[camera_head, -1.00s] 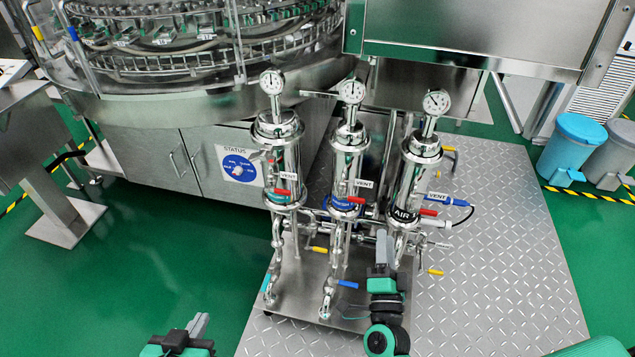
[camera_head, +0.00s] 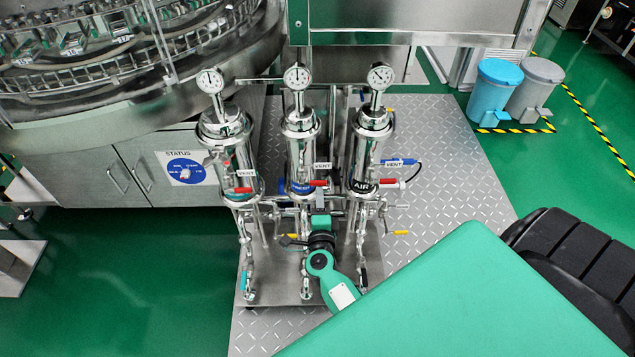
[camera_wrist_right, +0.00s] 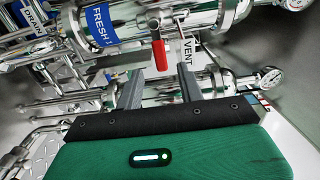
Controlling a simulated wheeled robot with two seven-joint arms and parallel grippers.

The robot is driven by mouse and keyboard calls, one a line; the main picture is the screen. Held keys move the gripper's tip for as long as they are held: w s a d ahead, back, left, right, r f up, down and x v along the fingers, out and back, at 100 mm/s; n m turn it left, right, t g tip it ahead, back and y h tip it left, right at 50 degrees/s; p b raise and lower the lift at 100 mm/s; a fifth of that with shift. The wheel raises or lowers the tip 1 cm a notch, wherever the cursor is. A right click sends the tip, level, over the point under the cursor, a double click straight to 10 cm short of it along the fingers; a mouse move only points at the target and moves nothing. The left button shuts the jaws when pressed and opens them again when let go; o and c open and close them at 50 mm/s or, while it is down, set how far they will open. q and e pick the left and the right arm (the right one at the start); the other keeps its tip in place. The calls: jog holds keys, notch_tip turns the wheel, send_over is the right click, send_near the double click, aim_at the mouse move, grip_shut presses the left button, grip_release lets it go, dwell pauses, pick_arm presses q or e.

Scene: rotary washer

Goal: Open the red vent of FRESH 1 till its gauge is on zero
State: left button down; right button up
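Three steel housings stand in a row, each with a gauge on top and a red vent lever. The middle housing (camera_head: 300,150) has a blue label, a red lever (camera_head: 318,183) and a gauge (camera_head: 297,76) whose needle points roughly up. The red lever (camera_wrist_right: 159,50) there lies just beyond my fingertips, beside a VENT tag (camera_wrist_right: 188,50). My right gripper (camera_wrist_right: 147,82) is open and empty; in the head view it (camera_head: 319,208) is just below the middle lever. My left gripper is out of view.
The left housing (camera_head: 228,150) and the AIR housing (camera_head: 368,150) stand close on either side. Pipes and a yellow-handled valve (camera_head: 397,233) are near my right gripper. Blue and grey bins (camera_head: 495,92) (camera_head: 537,90) stand at the back right.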

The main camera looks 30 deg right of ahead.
aim_at(319, 185)
jog(key=x, duration=0.7)
grip_shut()
